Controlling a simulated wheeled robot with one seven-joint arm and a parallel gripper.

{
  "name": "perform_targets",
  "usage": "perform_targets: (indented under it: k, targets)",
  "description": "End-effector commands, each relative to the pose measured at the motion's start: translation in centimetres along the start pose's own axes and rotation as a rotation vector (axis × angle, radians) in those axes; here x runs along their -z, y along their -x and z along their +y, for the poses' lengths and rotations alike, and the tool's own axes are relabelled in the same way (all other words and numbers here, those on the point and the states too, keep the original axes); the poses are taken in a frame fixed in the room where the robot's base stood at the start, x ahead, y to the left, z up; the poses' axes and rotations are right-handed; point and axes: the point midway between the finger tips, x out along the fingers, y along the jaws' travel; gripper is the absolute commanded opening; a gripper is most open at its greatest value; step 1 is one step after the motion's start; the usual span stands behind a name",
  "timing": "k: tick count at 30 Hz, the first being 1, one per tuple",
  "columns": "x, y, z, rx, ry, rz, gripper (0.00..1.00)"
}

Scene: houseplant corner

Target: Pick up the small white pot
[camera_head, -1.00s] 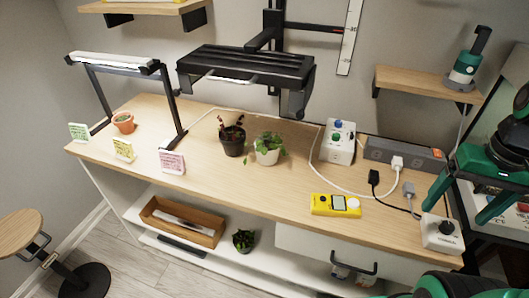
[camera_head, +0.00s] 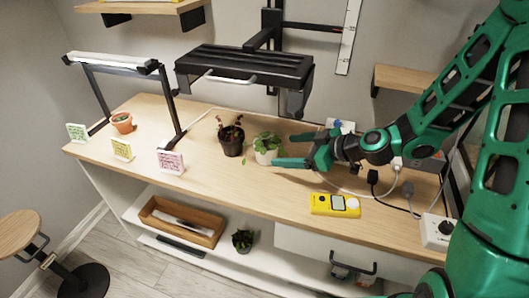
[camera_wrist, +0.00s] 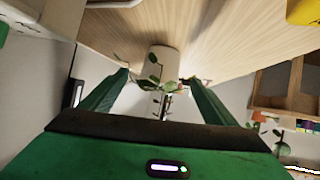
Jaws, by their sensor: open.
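The small white pot (camera_head: 267,157) holds a green leafy plant and stands upright on the wooden worktop (camera_head: 225,190), right of a dark pot (camera_head: 232,146). My gripper (camera_head: 285,150) is open, reaching in from the right, with its fingertips close to the pot's right side. In the wrist view, the white pot (camera_wrist: 163,62) shows ahead between the spread fingers of my gripper (camera_wrist: 160,78), with leaves in front of its lower part. I cannot tell whether a finger touches the pot.
A yellow meter (camera_head: 335,205) lies at the front right. A white box (camera_head: 340,128) is partly hidden behind my gripper. A black lamp (camera_head: 245,70) hangs above the pots. Three note cards and a terracotta pot (camera_head: 122,123) stand at the left. The front middle of the worktop is clear.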

Motion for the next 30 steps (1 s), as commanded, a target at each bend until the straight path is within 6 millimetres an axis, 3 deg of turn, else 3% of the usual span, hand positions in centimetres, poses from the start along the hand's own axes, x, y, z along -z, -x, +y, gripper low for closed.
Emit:
perform_targets:
  k: [7,15,25,30]
  targets:
    - [1.6,-1.8,0.3,-0.029,0.011,0.092,0.81]
    - [2.0,-5.6,0.3,-0.028,0.013,0.094,0.81]
    - [2.3,-7.6,0.3,-0.03,0.013,0.093,0.81]
    - [2.7,-9.7,-0.2,-0.027,0.015,0.094,0.81]
